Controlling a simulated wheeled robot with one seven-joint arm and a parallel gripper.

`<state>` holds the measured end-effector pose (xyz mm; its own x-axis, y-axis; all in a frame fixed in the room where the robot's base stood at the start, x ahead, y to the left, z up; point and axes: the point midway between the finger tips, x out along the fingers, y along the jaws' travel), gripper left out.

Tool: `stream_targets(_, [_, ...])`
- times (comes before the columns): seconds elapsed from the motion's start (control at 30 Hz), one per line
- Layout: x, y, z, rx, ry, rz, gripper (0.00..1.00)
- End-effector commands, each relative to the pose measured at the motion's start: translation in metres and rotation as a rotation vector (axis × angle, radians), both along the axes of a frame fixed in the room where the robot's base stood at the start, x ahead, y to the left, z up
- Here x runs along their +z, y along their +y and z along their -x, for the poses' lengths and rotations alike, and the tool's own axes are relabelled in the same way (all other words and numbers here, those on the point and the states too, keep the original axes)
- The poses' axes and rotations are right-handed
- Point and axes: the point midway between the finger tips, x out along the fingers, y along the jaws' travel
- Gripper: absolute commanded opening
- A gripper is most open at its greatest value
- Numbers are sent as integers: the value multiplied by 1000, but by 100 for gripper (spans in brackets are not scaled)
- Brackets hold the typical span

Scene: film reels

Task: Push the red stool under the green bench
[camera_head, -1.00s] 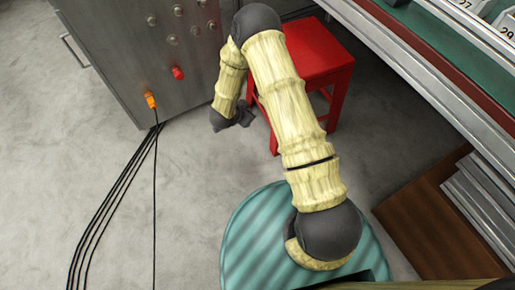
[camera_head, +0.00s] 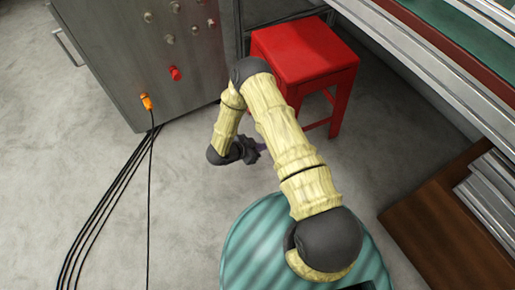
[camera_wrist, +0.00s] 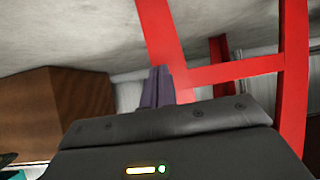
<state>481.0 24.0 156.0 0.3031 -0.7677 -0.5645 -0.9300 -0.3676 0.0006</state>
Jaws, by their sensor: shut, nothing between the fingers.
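The red stool (camera_head: 305,50) stands upright on the floor, left of the green bench (camera_head: 445,22), with floor showing between its near legs and the bench side. The bench's green top shows at the upper right. My gripper (camera_head: 262,147) is low, in front of the stool on the near side, shut and empty. My arm covers part of the stool's near left side. In the wrist view, the shut fingers (camera_wrist: 157,86) point toward the red stool legs and crossbar (camera_wrist: 235,69). I cannot tell whether they touch.
A grey metal cabinet (camera_head: 130,60) with knobs and an orange plug (camera_head: 147,102) stands left of the stool. Black cables (camera_head: 112,195) run over the floor. A brown wooden box (camera_head: 440,225) sits at the lower right beneath the bench. Open floor lies between cabinet and box.

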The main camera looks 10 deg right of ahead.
Motion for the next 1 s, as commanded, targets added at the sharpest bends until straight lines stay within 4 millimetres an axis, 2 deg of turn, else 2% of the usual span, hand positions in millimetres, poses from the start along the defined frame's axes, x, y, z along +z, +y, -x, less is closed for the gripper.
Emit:
stream_targets(0.03, [-10, -7, -2, -4, -1, 1, 0])
stream_targets(0.2, [-20, -20, -8, -1, -2, -1, 0])
stream_targets(1.0, [-19, -24, -10, 2, -1, 0, 0])
